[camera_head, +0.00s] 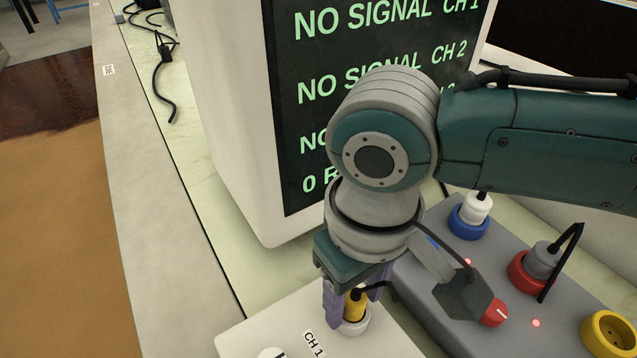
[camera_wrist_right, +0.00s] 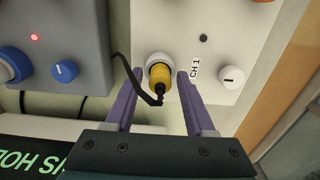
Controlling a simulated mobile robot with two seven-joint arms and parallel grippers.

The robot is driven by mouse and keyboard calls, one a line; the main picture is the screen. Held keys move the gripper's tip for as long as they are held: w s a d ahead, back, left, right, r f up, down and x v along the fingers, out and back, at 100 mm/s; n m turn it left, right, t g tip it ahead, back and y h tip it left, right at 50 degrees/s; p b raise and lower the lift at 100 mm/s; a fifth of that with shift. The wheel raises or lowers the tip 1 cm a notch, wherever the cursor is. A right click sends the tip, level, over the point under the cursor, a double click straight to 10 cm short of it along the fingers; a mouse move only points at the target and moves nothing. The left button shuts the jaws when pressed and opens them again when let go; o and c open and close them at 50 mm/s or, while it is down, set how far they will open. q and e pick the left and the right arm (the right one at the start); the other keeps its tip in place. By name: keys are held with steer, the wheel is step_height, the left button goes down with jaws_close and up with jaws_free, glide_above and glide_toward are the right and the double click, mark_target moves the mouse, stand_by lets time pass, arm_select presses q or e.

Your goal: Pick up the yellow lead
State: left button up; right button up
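The yellow lead's plug (camera_head: 355,305) stands upright in a white round socket (camera_head: 352,325) on a white box (camera_head: 290,320) beside the label CH 1. Its black cable bends away from the top of the plug. In the wrist view the yellow plug (camera_wrist_right: 160,76) sits between the two purple fingers of my right gripper (camera_wrist_right: 158,80), with a gap showing on each side. In the head view my right gripper (camera_head: 352,300) points down around the plug, and its wrist hides part of the scene. My left gripper is not in view.
A grey box (camera_head: 440,320) at the right carries a blue socket (camera_head: 465,225) with a white plug, a red socket with a grey plug (camera_head: 543,258), an empty yellow socket (camera_head: 608,335) and a red knob (camera_head: 494,312). A monitor (camera_head: 240,120) reading NO SIGNAL stands behind.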

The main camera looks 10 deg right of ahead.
jaws_close()
steer(key=shift+r, duration=0.1)
stand_by(0.4)
